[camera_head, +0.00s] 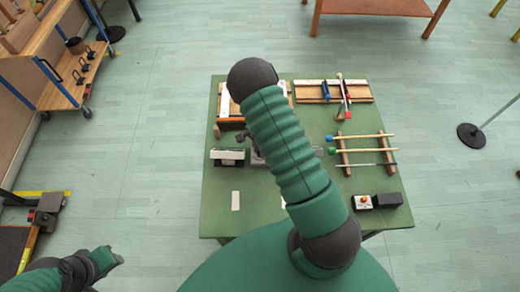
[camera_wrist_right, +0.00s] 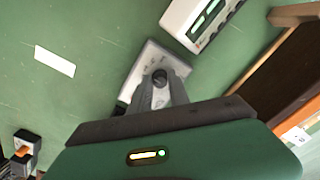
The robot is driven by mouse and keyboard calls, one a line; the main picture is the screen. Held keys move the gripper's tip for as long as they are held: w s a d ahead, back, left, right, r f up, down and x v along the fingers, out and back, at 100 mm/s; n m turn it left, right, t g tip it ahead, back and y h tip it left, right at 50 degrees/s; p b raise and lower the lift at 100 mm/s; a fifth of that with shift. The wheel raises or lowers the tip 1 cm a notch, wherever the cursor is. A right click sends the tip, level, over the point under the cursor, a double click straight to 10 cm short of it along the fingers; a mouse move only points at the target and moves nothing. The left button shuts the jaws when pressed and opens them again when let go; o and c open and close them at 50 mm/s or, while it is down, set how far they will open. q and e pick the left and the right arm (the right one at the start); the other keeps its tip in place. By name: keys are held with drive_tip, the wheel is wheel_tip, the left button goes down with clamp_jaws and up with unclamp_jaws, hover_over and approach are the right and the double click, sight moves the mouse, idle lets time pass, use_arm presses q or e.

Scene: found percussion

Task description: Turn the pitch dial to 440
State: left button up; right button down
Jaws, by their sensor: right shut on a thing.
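The pitch dial's grey base plate (camera_wrist_right: 137,71) lies on the green table in the right wrist view, with a dark round knob (camera_wrist_right: 160,75) on it. My right gripper (camera_wrist_right: 160,88) is shut on the knob, one finger on each side. In the head view my right upper arm hides most of the dial; only a bit of its grey plate (camera_head: 257,159) shows. A white unit with a lit green display (camera_wrist_right: 205,17) stands beside the dial; its reading is not legible. My left gripper (camera_head: 112,260) is low at left, away from the table, its jaws unclear.
The green table (camera_head: 218,217) also bears a white strip (camera_head: 235,200), a box with an orange button (camera_head: 364,202), a black block (camera_head: 389,200), and sticks on a wooden rack (camera_head: 343,158). A wooden tray (camera_head: 310,92) lies at the back. The table's front left is mostly clear.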

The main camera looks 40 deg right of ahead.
drive_tip(key=c, duration=1.2)
unclamp_jaws()
drive_tip(key=shift+w+d, duration=0.1)
drive_tip(key=shift+c, duration=0.2)
wheel_tip(320, 180, up, 17)
drive_tip(key=shift+f, duration=0.2)
